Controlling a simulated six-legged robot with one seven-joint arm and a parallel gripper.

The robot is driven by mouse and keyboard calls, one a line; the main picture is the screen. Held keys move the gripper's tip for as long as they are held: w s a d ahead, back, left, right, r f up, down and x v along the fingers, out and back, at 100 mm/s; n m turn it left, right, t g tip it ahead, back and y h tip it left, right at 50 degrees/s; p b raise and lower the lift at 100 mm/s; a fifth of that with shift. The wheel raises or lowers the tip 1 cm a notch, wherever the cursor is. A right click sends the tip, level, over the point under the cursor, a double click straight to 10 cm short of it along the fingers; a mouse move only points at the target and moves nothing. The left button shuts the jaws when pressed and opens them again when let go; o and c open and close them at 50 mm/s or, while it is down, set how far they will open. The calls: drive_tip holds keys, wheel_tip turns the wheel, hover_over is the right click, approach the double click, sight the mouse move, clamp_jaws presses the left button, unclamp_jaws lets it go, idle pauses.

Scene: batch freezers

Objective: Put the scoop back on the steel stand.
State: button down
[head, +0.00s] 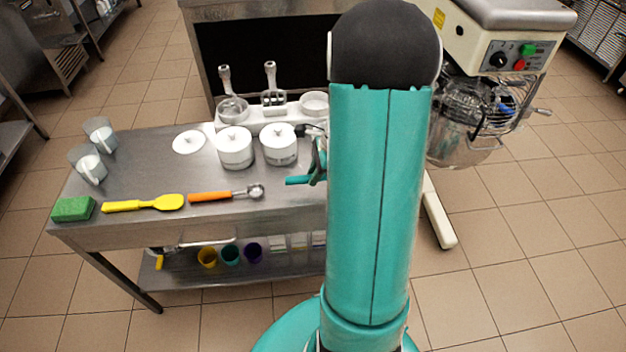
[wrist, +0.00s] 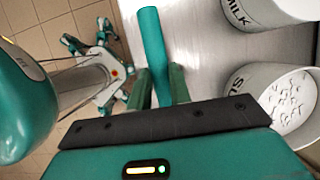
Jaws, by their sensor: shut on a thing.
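My gripper (wrist: 158,84) is shut on a teal handle (wrist: 150,40), which stands out beyond the fingers in the wrist view. In the head view the handle (head: 298,180) shows left of my arm, above the right part of the steel table (head: 150,220). No scoop bowl shows on it; that end is hidden. A second scoop with an orange handle (head: 208,196) lies on the table's front part. A low pale rack (head: 228,124) at the table's back edge holds metal utensils with upright handles. I cannot tell which piece is the steel stand.
A yellow spatula (head: 150,204), a green sponge (head: 73,209) and two cups (head: 100,132) (head: 90,168) are at the left. A mixer (head: 480,90) stands right. The table's middle is clear.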

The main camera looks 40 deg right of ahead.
sight(313, 189)
drive_tip(key=shift+w+f, duration=0.4)
drive_tip(key=shift+f, duration=1.45)
drive_tip(key=shift+f, duration=0.1)
drive_tip(key=c, duration=1.3)
unclamp_jaws()
drive_tip(key=shift+f, duration=0.1)
